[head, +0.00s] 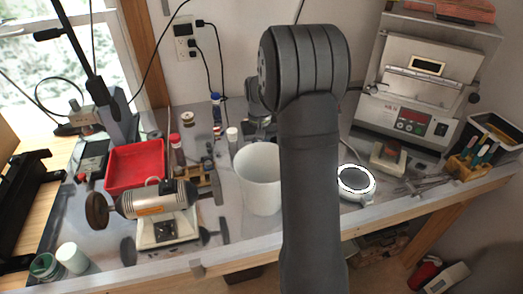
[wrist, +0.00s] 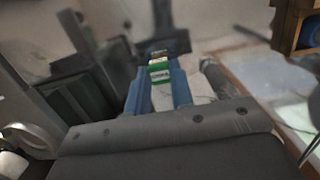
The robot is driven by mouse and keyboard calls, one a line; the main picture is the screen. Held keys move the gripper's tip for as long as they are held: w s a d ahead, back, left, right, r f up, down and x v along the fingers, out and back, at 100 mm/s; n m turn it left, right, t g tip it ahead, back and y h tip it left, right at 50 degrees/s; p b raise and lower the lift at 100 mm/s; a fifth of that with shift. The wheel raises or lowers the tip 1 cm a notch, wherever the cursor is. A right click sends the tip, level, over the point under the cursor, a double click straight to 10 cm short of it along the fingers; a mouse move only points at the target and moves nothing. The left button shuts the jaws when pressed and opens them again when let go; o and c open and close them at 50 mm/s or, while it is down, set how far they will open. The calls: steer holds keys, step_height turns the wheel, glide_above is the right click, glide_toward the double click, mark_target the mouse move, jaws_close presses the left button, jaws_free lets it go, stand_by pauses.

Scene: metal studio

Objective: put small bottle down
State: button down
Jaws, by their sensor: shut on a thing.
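The small bottle (wrist: 160,73) shows in the wrist view as a small piece with a green and white label and a darker top. It sits between the two blue fingers of my gripper (wrist: 159,86), which is shut on it. In the head view my arm covers the middle of the picture, and I cannot make out the held bottle or the fingertips there. Whether the bottle touches a surface cannot be told.
The crowded metal bench holds a white bucket (head: 258,180) beside my arm, a red tray (head: 138,166), a grinder (head: 155,200) and several small bottles. Right of my arm are a round white-rimmed device (head: 355,181) and a control box (head: 408,118). The front strip is partly clear.

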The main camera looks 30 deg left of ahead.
steer(key=shift+f, duration=0.25)
steer(key=c, duration=1.3)
jaws_free()
steer(key=shift+o, duration=0.2)
steer(key=shift+o, duration=0.6)
step_height(320, 180, up, 12)
steer(key=w+a, duration=0.1)
